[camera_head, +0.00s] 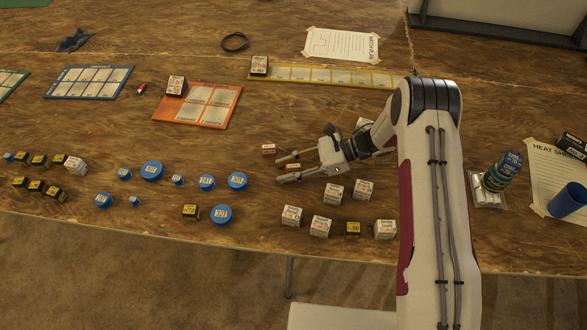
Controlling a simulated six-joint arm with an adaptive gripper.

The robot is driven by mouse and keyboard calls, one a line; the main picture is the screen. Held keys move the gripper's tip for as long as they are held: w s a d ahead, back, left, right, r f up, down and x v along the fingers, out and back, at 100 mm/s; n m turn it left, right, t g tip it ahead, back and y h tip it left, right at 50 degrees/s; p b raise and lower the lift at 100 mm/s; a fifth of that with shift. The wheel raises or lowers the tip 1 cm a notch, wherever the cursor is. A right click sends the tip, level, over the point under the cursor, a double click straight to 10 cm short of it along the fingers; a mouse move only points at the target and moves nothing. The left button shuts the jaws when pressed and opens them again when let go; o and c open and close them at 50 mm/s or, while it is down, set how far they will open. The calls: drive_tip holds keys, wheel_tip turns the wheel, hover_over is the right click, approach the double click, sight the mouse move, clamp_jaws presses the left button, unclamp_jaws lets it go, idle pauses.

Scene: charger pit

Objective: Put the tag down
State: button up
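My gripper (283,168) reaches in from the right, low over the middle of the table (300,235), its fingers pointing left. The two fingers are spread apart, with a clear gap between them. A small red-and-white piece (268,149) lies just beyond the upper fingertip, apart from it. Another small reddish piece (293,166) shows between the fingers; I cannot tell whether it touches them. Which of these small pieces is the tag is not clear at this size.
White cubes (333,192) stand below the gripper. Blue round caps (237,180) and black-yellow cubes (40,160) lie to the left. Behind are an orange board (222,116), a yellow strip (350,78) and a blue board (75,93). A blue cup (567,203) stands right.

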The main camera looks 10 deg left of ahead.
sight(287, 166)
idle(0.3)
clamp_jaws()
drive_tip(key=shift+r, duration=5.05)
drive_tip(key=shift+w+f, duration=0.1)
drive_tip(key=shift+f, duration=0.1)
